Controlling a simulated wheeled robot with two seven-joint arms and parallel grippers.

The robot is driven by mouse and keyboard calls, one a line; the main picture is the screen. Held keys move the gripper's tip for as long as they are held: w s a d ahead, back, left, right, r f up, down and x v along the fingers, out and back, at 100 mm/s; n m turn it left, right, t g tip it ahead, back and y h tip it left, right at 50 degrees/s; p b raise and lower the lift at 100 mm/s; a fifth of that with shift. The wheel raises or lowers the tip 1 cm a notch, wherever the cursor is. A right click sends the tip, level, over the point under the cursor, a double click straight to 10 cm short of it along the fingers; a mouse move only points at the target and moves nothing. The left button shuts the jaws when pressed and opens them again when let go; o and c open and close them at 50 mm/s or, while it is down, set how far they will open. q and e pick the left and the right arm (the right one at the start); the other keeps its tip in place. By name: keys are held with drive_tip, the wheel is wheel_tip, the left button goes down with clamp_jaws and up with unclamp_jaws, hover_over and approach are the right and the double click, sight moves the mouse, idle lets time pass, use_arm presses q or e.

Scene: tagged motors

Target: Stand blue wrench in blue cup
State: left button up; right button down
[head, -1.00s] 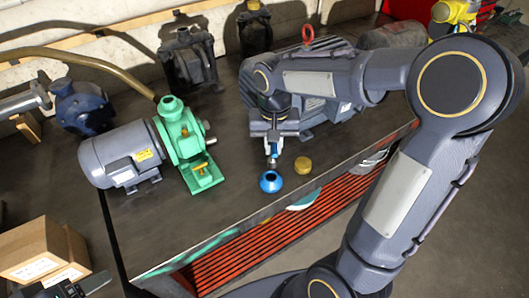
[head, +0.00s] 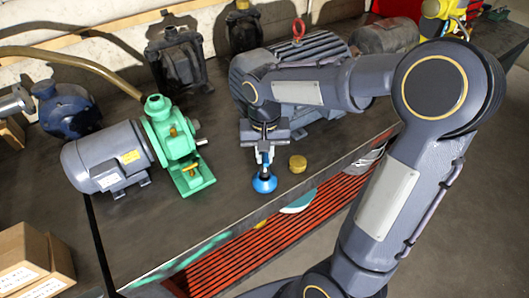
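The blue cup (head: 264,185) stands near the front edge of the dark bench. My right gripper (head: 264,158) points down just above it. The gripper appears shut on the blue wrench (head: 264,168), of which only a small, pale metal-looking part shows between the fingers and the cup. The wrench looks upright and in line with the cup's opening. I cannot tell how far its end is inside the cup. The fingers hide most of it. My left gripper is not in view.
A yellow round piece (head: 297,163) lies just right of the cup. A green pump (head: 177,145) with a grey motor (head: 105,158) stands to the left. A large grey motor (head: 310,115) stands behind the gripper. Cardboard boxes (head: 30,260) sit at lower left. Bench in front-left of the cup is clear.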

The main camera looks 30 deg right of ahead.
sight(265, 167)
drive_tip(key=shift+f+b, duration=1.5)
drive_tip(key=shift+f, duration=0.4)
drive_tip(key=c, duration=1.3)
unclamp_jaws()
drive_tip(key=shift+r+p, duration=2.6)
drive_tip(key=shift+r, duration=0.5)
drive_tip(key=shift+r, duration=3.85)
